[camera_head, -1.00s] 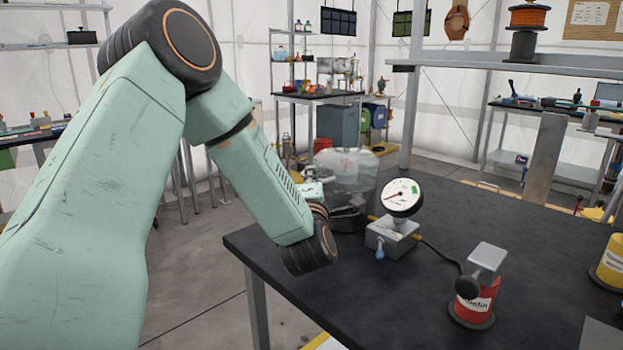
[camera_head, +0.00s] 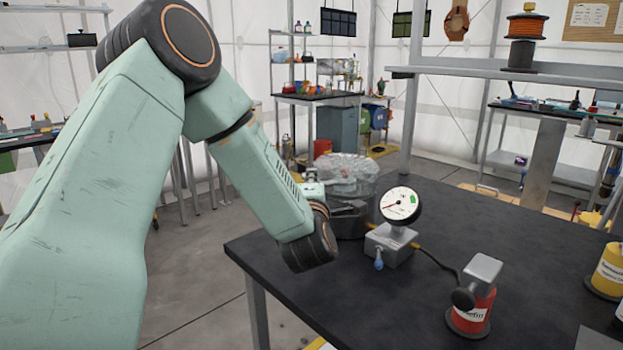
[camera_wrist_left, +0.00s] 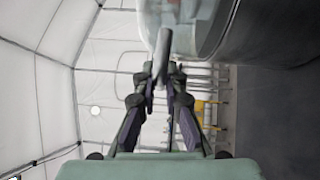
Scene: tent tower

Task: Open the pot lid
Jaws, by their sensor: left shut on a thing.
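The pot (camera_head: 352,222) stands at the far left corner of the black table, partly hidden behind my left wrist and the gauge. Its clear lid (camera_head: 347,168) shows as a glassy shape at the top. In the left wrist view, clear glass and the rounded pot edge (camera_wrist_left: 218,28) fill the upper right. My left gripper (camera_wrist_left: 163,75) is shut on a grey bar-like handle (camera_wrist_left: 162,48) beside the glass. In the head view the left gripper (camera_head: 345,208) is small and dark against the pot. My right gripper is not in view.
A box with a round dial gauge (camera_head: 400,205) stands just right of the pot. A cable runs from it toward a red can (camera_head: 470,310) with a grey block on top. A yellow can (camera_head: 609,270) stands at the right edge. The black table (camera_head: 520,235) is bare in its middle.

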